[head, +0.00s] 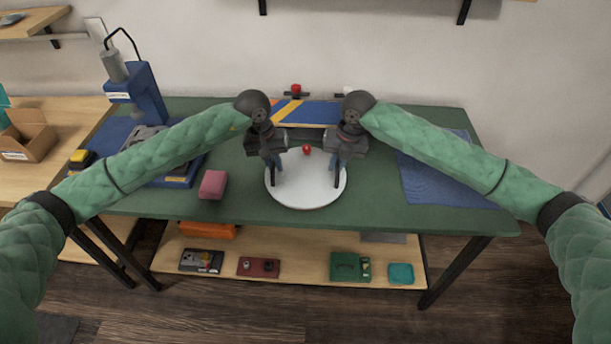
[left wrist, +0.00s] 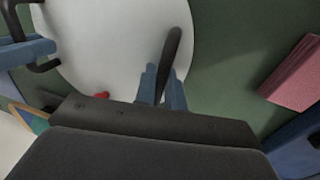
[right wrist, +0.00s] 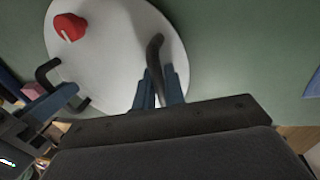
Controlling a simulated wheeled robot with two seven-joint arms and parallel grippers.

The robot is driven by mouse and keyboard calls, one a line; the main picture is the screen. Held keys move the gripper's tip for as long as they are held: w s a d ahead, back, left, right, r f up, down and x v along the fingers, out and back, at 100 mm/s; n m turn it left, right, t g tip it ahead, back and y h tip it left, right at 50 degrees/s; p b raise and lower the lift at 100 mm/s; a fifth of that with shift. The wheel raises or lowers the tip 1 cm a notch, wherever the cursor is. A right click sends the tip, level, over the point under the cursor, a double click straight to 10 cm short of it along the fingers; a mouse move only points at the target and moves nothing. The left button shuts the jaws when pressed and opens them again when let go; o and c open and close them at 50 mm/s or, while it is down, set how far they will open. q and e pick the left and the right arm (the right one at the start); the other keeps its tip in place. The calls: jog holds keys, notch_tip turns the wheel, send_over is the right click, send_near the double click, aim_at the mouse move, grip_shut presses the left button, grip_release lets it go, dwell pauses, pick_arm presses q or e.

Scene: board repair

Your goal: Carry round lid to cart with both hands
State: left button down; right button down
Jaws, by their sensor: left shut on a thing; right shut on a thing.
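The round lid (head: 306,194) is a white disc over the green table's front middle, with a red knob (head: 307,149) and two dark handles. My left gripper (head: 278,172) is shut on the lid's left handle (left wrist: 172,50). My right gripper (head: 336,172) is shut on the lid's right handle (right wrist: 154,52). The lid also fills much of the left wrist view (left wrist: 105,45) and shows in the right wrist view (right wrist: 108,60). It looks level; I cannot tell whether it touches the table. No cart is recognisable in view.
A pink block (head: 213,184) lies left of the lid on the green table (head: 240,215). A blue press (head: 140,90) stands at the back left. A blue mat (head: 440,183) lies at the right. A lower wooden shelf (head: 310,270) holds several small items.

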pick_arm(q)
jog(key=shift+r, duration=0.15)
pick_arm(e)
jog(key=shift+r, duration=0.15)
dwell(0.4)
